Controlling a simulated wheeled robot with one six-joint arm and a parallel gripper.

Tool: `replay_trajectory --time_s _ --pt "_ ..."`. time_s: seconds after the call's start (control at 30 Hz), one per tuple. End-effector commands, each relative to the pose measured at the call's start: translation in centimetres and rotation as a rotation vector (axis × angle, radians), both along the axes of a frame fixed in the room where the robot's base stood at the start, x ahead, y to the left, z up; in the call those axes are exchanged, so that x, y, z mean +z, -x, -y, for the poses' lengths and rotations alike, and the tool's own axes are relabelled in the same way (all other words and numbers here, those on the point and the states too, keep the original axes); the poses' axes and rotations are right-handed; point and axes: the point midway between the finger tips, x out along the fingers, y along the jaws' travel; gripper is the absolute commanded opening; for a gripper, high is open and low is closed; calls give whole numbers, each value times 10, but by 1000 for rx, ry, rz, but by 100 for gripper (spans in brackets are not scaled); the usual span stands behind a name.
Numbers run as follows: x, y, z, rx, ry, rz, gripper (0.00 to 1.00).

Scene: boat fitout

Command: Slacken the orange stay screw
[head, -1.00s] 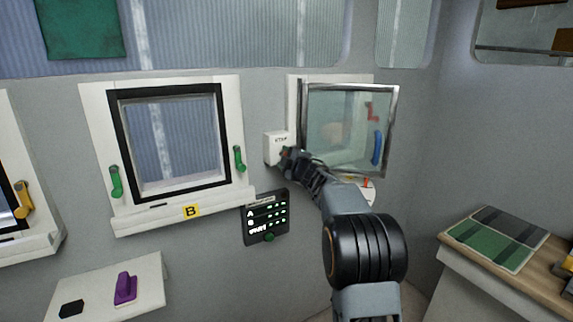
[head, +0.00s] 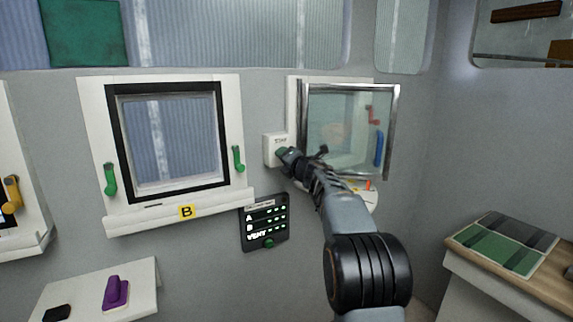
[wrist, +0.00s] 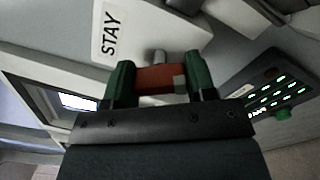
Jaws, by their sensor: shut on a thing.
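The white stay block (head: 272,149), marked STAY, is on the wall between window B and the open glass pane. It also shows in the wrist view (wrist: 150,32). The orange-red stay screw (wrist: 155,78) sits in the wrist view between my two green fingertips, with a grey stub behind it. My gripper (head: 287,155) is at the block's right front edge and shut on the screw, one finger on each side. In the head view my gripper hides the screw.
The framed glass pane (head: 345,130) stands open just right of my wrist. A dark panel (head: 265,222) with lit A, B and VENT rows is below. Window B (head: 175,140) with green handles is left. A purple object (head: 116,292) lies on a white shelf.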

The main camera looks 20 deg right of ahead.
Motion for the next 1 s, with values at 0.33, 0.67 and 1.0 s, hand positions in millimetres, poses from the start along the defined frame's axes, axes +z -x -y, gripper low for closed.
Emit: replay_trajectory --time_s 0.33,0.67,1.0 --pt "-3 0 0 1 326 38 27" --pt "-2 0 0 0 612 71 27" --pt "-2 0 0 1 809 93 27"
